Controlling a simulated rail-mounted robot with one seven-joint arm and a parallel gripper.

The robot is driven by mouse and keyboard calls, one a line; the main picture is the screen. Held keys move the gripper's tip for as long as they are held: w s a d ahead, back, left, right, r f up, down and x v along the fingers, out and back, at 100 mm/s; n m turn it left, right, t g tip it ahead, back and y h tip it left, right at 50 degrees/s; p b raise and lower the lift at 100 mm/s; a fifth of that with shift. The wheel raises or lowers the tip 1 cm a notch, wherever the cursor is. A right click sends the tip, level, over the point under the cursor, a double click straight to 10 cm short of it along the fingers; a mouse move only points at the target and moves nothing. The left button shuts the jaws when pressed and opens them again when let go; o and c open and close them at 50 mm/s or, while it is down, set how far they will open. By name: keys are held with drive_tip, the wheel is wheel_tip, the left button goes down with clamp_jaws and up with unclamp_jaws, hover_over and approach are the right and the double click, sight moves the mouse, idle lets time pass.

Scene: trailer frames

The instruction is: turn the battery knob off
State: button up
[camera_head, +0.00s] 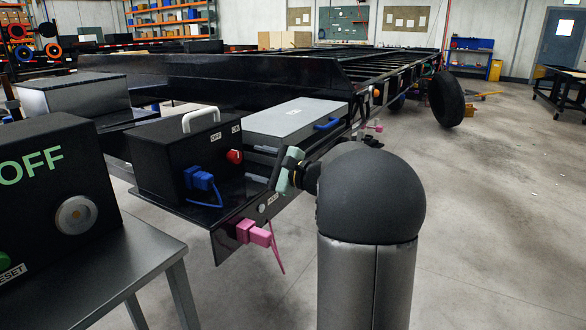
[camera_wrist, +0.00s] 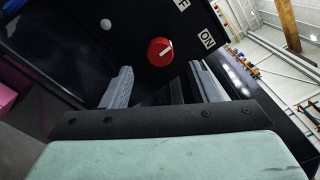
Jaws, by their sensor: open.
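The battery knob (camera_head: 234,156) is a small red round knob on the front of a black box (camera_head: 165,165) with a white handle. In the wrist view the knob (camera_wrist: 160,51) has a white mark that points up and right, nearer the ON label (camera_wrist: 207,39) than the OFF label (camera_wrist: 183,5). My gripper (camera_wrist: 160,70) is open and empty, its grey fingers spread to the left and right below the knob, with neither seen touching it. In the head view my gripper (camera_head: 284,170) is to the right of the box, its fingers hard to make out.
A blue plug (camera_head: 202,180) with a cable sits in the box left of the knob. A grey case (camera_head: 295,121) stands behind it on the black trailer. A pink plug (camera_head: 255,234) hangs below. A table with an OFF box (camera_head: 45,185) stands at left.

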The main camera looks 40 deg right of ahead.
drive_tip(key=p+v, duration=0.2)
drive_tip(key=v, duration=0.9)
drive_tip(key=shift+s, duration=0.3)
drive_tip(key=shift+d, duration=0.15)
